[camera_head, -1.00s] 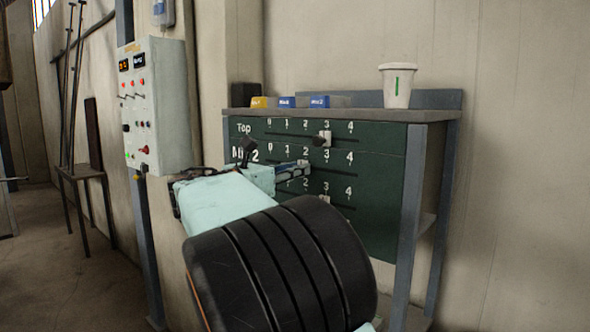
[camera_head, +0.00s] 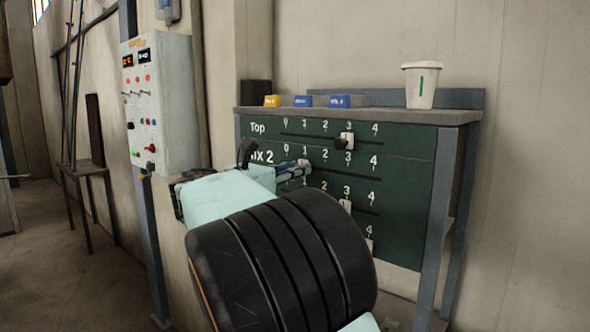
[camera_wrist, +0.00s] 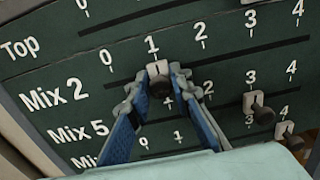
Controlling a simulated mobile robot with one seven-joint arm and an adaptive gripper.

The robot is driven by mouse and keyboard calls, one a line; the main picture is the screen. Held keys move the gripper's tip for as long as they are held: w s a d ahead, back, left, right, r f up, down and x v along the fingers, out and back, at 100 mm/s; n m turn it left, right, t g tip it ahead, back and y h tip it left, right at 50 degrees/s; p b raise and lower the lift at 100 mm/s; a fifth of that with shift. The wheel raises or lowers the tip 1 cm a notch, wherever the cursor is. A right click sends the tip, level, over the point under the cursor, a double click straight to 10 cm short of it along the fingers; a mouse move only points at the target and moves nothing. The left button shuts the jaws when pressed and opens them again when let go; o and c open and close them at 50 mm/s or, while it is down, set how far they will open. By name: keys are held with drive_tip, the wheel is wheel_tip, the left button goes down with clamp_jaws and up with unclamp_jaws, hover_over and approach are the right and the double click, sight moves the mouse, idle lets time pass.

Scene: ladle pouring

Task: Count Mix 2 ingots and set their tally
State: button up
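My gripper (camera_wrist: 158,77) is at the dark green tally board (camera_head: 410,180), with its fingers closed around the Mix 2 slider (camera_wrist: 157,84). That slider stands under the 1 of the Mix 2 row. On the shelf above, in the head view, lie a yellow ingot (camera_head: 272,101), a blue ingot (camera_head: 303,101) and another blue ingot (camera_head: 339,101); their labels are too small to read surely. The Top slider (camera_head: 346,141) stands at 3. In the wrist view the Mix 5 slider (camera_wrist: 257,104) is at 3 and the bottom-row slider (camera_wrist: 287,130) is at 4.
A white cup (camera_head: 421,88) with a green mark stands at the shelf's right end. A grey control box (camera_head: 165,105) is on the wall post to the left. Open floor lies at the left.

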drive_tip(key=o, duration=0.3)
drive_tip(key=shift+a, duration=0.1)
drive_tip(key=v, duration=1.2)
